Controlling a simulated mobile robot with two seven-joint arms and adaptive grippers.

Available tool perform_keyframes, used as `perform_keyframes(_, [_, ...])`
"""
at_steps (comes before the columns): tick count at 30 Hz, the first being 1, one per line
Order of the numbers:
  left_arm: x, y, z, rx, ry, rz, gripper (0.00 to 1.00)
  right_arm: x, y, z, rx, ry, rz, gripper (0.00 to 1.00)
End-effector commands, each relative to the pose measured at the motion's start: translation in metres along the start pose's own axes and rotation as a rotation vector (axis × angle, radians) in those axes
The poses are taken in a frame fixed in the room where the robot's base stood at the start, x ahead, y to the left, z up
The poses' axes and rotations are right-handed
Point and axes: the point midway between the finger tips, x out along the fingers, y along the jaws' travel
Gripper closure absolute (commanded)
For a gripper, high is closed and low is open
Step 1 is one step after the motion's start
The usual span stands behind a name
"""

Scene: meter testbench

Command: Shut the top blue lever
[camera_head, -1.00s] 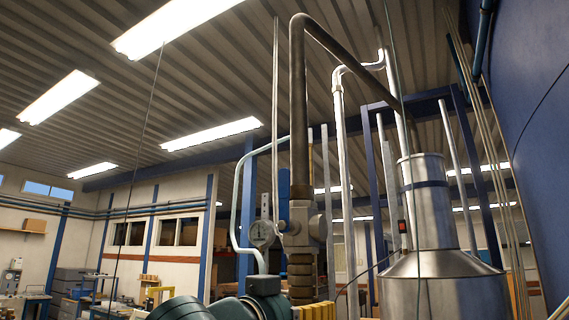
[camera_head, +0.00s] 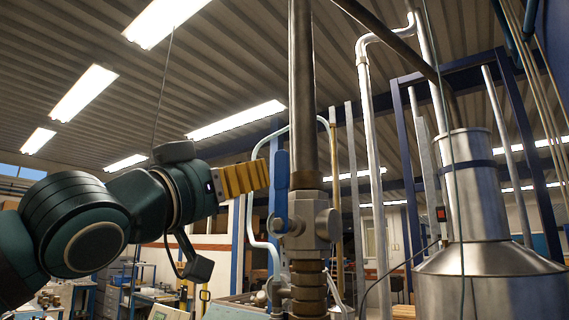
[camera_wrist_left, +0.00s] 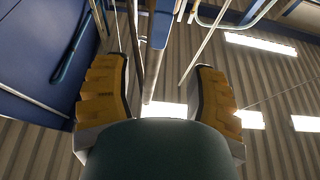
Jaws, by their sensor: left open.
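The blue lever (camera_head: 281,187) stands upright on the left side of a metal valve body (camera_head: 313,222) on a vertical pipe. My left gripper (camera_head: 266,176) has yellow ribbed fingers and points right at the lever's upper part, close beside it. In the left wrist view, the fingers (camera_wrist_left: 160,72) are spread apart. The blue lever (camera_wrist_left: 160,26) shows at the top of that view, in the gap between them; whether it touches either finger I cannot tell. My right gripper is out of view.
A thick vertical pipe (camera_head: 302,90) rises above the valve, and brass-coloured fittings (camera_head: 308,288) sit below it. A steel tank (camera_head: 480,255) stands to the right. Thin pale pipes run behind the valve.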

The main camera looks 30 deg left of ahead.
Motion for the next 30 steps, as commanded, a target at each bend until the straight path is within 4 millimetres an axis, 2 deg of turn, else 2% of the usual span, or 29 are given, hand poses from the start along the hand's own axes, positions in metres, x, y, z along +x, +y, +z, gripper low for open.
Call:
perform_keyframes(1, [0.012,0.001,-0.001,0.000,-0.003,0.001,0.43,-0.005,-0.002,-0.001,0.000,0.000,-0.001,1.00])
perform_keyframes(9, [0.066,0.001,-0.001,0.000,-0.003,0.002,0.43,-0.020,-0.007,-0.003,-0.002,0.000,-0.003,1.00])
perform_keyframes(15, [0.095,0.001,-0.002,0.000,-0.001,0.001,0.43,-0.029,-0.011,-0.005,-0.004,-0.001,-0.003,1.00])
perform_keyframes(21, [0.109,0.000,-0.001,-0.001,-0.001,0.001,0.43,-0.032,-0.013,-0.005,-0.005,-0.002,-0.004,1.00])
perform_keyframes(30, [0.110,0.000,0.000,0.000,-0.001,0.001,0.43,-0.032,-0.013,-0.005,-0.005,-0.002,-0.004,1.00])
